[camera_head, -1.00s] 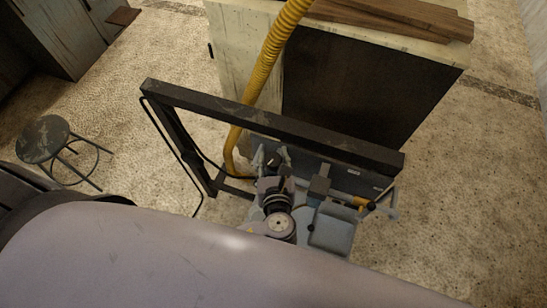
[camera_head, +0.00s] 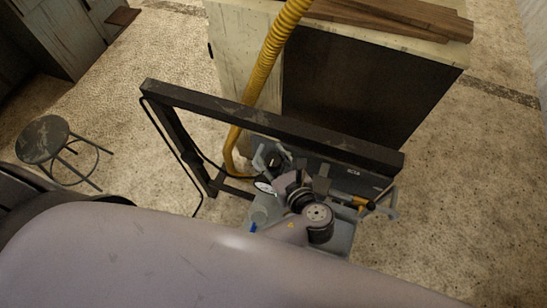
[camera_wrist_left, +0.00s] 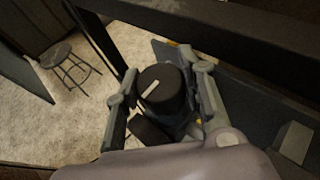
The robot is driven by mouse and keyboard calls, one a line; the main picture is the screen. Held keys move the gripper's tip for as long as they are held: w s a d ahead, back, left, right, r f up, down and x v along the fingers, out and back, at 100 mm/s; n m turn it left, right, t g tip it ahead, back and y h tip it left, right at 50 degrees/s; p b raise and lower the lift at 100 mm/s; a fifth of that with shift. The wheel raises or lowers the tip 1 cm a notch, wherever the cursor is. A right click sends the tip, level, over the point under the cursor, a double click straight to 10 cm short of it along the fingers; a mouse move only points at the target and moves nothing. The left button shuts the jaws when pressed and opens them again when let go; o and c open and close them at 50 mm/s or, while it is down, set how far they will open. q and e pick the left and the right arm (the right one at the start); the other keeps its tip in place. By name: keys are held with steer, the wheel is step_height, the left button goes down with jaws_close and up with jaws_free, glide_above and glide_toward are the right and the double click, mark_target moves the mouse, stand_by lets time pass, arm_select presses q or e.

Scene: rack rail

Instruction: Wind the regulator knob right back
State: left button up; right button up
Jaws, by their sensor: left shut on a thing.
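The regulator knob (camera_wrist_left: 158,82) is black and round with a pale pointer line on top. In the left wrist view it sits between the two grey fingers of my left gripper (camera_wrist_left: 164,86), which is shut on it from both sides. In the head view the knob and the gripper (camera_head: 273,160) are small and partly hidden by my wrist. A white-faced gauge (camera_head: 265,187) shows just below the gripper. The lower body of the regulator is hidden. My right gripper is in neither view.
A dark rail frame (camera_head: 270,123) crosses behind the regulator. A yellow hose (camera_head: 262,75) hangs down beside it. A cabinet (camera_head: 365,90) with boards on top stands behind. A stool (camera_head: 43,139) stands at left.

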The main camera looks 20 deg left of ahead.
arm_select(q)
steer(key=shift+w+r, duration=0.1)
steer(key=shift+r, duration=0.1)
steer(key=o, duration=1.2)
steer(key=shift+f, duration=0.1)
steer(key=v, duration=0.7)
steer(key=shift+s+d, duration=0.15)
steer(key=shift+s, duration=0.1)
